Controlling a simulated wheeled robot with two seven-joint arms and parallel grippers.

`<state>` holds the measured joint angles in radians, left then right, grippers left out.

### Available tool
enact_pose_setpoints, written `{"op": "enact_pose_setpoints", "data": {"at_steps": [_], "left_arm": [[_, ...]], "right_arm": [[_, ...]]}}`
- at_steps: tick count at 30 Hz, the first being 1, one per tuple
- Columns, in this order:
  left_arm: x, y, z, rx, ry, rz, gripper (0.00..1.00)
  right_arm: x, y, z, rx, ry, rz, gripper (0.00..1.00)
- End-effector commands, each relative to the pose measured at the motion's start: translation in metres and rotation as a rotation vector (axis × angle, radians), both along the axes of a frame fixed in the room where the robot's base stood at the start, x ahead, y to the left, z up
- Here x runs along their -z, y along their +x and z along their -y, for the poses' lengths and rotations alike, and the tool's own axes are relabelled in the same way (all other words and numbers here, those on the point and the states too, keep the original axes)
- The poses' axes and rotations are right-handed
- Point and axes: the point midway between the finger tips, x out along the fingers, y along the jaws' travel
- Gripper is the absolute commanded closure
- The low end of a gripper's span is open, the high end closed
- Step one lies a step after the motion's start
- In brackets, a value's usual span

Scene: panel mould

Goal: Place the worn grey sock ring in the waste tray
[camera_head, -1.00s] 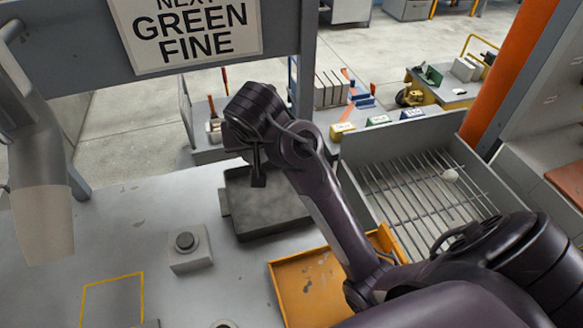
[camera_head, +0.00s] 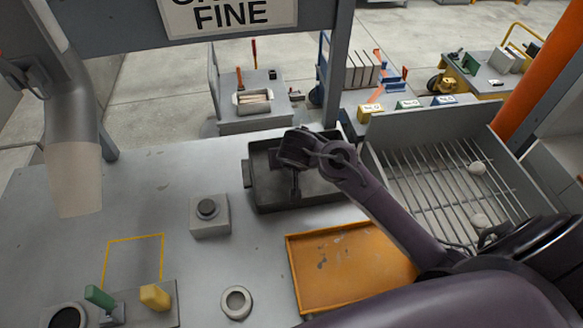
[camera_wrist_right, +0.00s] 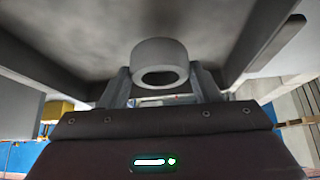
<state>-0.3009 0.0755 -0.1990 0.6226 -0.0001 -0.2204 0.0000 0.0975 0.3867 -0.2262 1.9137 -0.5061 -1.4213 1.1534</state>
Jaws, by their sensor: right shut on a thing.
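My right gripper (camera_head: 295,190) points down over the dark grey tray (camera_head: 262,200) at the table's back edge. In the right wrist view its fingers (camera_wrist_right: 163,90) are shut on a grey ring (camera_wrist_right: 160,52), with the dark tray's floor and walls (camera_wrist_right: 240,45) around it. In the head view the held ring is hidden or too small to tell. Another pale grey ring (camera_head: 236,302) lies on the table at the front. I cannot tell from its look whether the dark tray is the waste tray. My left gripper is not in view.
An orange tray (camera_head: 345,270) lies empty right of centre. A slatted grating bin (camera_head: 425,180) with two pale lumps stands at right. A button box (camera_head: 209,217), yellow outline and green and yellow levers are at left. A nozzle with beige sleeve (camera_head: 74,180) hangs at far left.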

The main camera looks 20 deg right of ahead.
Motion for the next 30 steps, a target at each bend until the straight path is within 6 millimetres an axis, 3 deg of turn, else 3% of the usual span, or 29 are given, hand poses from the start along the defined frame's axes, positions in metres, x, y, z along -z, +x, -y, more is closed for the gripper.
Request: {"op": "enact_pose_setpoints", "data": {"at_steps": [3, 6, 18, 19, 23, 30], "left_arm": [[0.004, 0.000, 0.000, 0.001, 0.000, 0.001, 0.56], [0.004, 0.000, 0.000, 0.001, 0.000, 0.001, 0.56], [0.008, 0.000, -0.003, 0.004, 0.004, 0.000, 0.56], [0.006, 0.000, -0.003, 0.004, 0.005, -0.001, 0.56], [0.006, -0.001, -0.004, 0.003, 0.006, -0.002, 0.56], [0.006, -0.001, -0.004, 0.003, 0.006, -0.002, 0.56]], "right_arm": [[0.020, 0.000, 0.001, 0.000, -0.005, -0.002, 0.66], [0.026, 0.000, 0.001, 0.000, -0.002, -0.001, 0.66], [0.032, 0.000, 0.000, 0.001, 0.000, 0.000, 0.66], [0.030, 0.000, 0.000, 0.001, 0.000, 0.000, 0.39], [0.030, 0.000, 0.000, 0.001, 0.000, 0.000, 0.22], [0.030, 0.000, 0.000, 0.001, -0.001, 0.000, 0.21]]}}
